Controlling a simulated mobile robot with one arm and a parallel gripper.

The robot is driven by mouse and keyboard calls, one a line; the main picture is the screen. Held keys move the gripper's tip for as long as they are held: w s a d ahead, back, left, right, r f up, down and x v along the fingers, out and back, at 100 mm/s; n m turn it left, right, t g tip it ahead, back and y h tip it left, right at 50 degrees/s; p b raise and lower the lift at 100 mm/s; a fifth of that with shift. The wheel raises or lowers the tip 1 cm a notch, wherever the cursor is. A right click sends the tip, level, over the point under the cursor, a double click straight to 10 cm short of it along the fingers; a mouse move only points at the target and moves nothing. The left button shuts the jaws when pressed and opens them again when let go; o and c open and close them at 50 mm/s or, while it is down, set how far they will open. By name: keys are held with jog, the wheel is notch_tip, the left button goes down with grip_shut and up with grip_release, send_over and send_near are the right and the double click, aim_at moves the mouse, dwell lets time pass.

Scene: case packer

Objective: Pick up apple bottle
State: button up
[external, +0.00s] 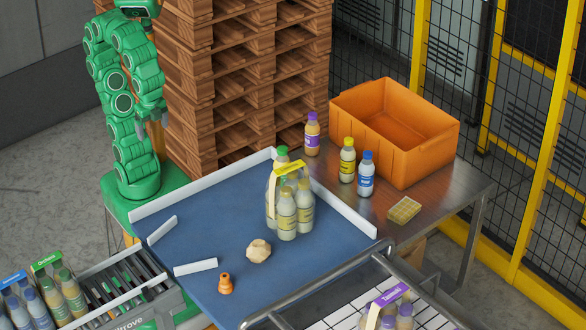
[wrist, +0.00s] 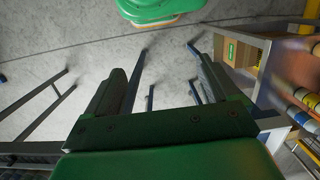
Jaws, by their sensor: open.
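My gripper (wrist: 158,80) is open and empty in the wrist view, with bare floor beyond its fingers. Three single bottles stand upright on the metal table: a purple-label bottle (external: 312,134), a yellow-label bottle (external: 347,160) and a blue-label bottle (external: 366,174). A pack of yellow-label bottles (external: 288,212) with a yellow carrier stands on the blue surface. Label words are too small to read, so I cannot tell which is apple.
An orange crate (external: 430,150) stands behind the single bottles. Stacked pallets (external: 240,80) rise behind. More bottle packs stand at the lower left and lower right.

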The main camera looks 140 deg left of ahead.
aim_at(276, 162)
jog(key=w+a+r+n+t+y, duration=0.1)
jog(key=w+a+r+n+y, duration=0.2)
jog(key=w, duration=0.5)
jog(key=w+a+n+t+y, duration=0.1)
jog(key=w+a+n+y, duration=0.2)
jog(key=w+a+n, duration=0.4)
jog(key=w+a+r+n+y, duration=0.2)
jog(key=w+a+y, duration=0.1)
jog(key=w, duration=0.6)
jog(key=w+f+n+t+y, duration=0.1)
jog(key=w, duration=0.3)
jog(key=w+a+f+n+t+y, duration=0.1)
jog(key=w, duration=0.4)
jog(key=w+a+f+n+y, duration=0.1)
jog(key=w, duration=0.4)
jog(key=shift+w+a+t+y, duration=0.1)
jog(key=shift+a+t+y, duration=0.05)
jog(key=shift+t+y, duration=0.25)
jog(key=shift+w+a+f, duration=0.2)
jog(key=shift+a+f, duration=1)
jog(key=shift+f, duration=0.05)
jog(key=shift+w+a+f, duration=0.2)
jog(key=shift+a+f, duration=1)
jog(key=shift+w+a+f, duration=0.2)
jog(key=shift+a+f, duration=1)
jog(key=shift+f, duration=0.05)
